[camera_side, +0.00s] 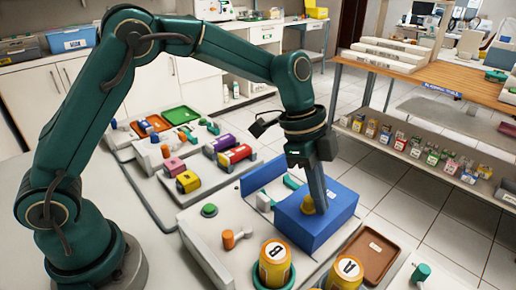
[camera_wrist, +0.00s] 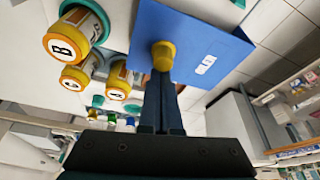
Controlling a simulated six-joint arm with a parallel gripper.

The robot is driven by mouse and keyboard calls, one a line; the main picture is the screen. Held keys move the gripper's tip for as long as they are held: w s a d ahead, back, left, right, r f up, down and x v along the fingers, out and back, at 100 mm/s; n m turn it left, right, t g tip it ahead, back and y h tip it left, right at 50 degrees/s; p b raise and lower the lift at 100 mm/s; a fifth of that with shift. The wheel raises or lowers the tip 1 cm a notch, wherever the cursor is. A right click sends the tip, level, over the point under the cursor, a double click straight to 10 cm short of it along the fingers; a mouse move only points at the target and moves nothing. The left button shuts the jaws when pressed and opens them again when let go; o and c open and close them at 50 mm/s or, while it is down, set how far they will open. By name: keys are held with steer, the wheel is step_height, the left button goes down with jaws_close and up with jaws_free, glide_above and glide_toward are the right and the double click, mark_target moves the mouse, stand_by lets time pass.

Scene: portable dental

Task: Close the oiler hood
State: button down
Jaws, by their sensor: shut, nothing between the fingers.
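The oiler hood (camera_side: 330,218) is a blue box-shaped cover with a yellow knob (camera_side: 307,205). A separate upright blue panel (camera_side: 262,173) stands behind it to the left, with a gap between them where small teal parts show. My gripper (camera_side: 323,208) points down at the hood, its fingers together beside the knob. In the wrist view the hood (camera_wrist: 200,42) carries a white label, and the knob (camera_wrist: 163,54) sits just beyond the fingertips (camera_wrist: 163,76). The fingers hold nothing. I cannot tell whether they touch the knob or the hood.
Yellow canisters marked B (camera_side: 275,265) and A (camera_side: 345,272) stand in front of the hood. A brown tray (camera_side: 370,257) lies to the right. An orange knob (camera_side: 229,239) and a green button (camera_side: 209,210) are on the left. Purple, red and yellow blocks lie behind.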

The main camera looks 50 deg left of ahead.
steer(key=a, duration=1)
steer(key=shift+a, duration=0.2)
